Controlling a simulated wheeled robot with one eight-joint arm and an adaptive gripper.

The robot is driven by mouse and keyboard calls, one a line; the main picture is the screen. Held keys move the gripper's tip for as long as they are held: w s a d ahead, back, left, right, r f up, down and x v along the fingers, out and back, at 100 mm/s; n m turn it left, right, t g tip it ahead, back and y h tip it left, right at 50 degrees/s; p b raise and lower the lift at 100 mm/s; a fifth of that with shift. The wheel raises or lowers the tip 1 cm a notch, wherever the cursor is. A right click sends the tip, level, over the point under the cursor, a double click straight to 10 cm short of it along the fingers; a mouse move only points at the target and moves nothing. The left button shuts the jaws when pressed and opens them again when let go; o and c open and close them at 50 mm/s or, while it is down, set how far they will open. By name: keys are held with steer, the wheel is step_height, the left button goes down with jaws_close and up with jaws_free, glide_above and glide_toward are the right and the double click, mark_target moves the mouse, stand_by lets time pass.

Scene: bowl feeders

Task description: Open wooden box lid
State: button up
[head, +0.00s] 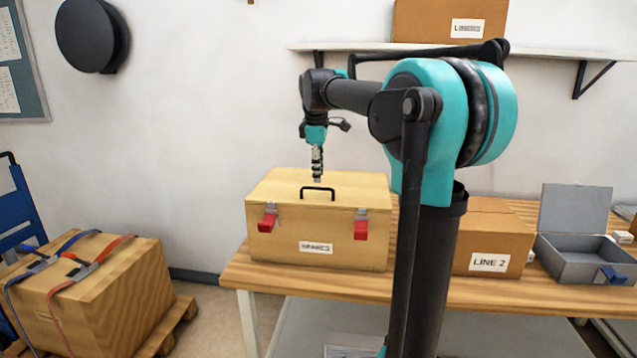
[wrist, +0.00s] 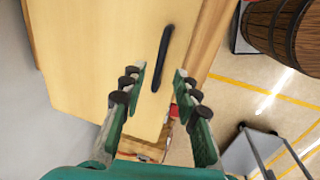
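The wooden box (head: 285,246) stands on the workbench with its lid (head: 350,189) shut. A black handle (head: 318,191) stands on the lid near its front edge. Two red latches, the left (head: 268,221) and the right (head: 361,226), are on the box front; I cannot tell whether they are fastened. My gripper (head: 317,179) points down just above the lid, by the handle. In the wrist view my gripper (wrist: 159,73) is open and empty, with its fingers apart. The handle (wrist: 162,60) shows between and beyond the fingertips, over the pale lid (wrist: 95,50).
A cardboard LINE 2 box (head: 488,240) and an open grey metal box (head: 585,262) stand on the workbench (head: 300,279) at right. A shelf (head: 345,47) hangs behind my arm. A strapped crate (head: 105,290) sits on a pallet at lower left.

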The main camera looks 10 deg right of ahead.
mark_target(319, 189)
steer(key=shift+w+d+f, duration=0.1)
steer(key=shift+w+f, duration=0.1)
steer(key=shift+f, duration=0.8)
steer(key=shift+w+d+f, duration=0.1)
steer(key=shift+w+f, duration=0.05)
steer(key=shift+f, duration=0.85)
jaws_close()
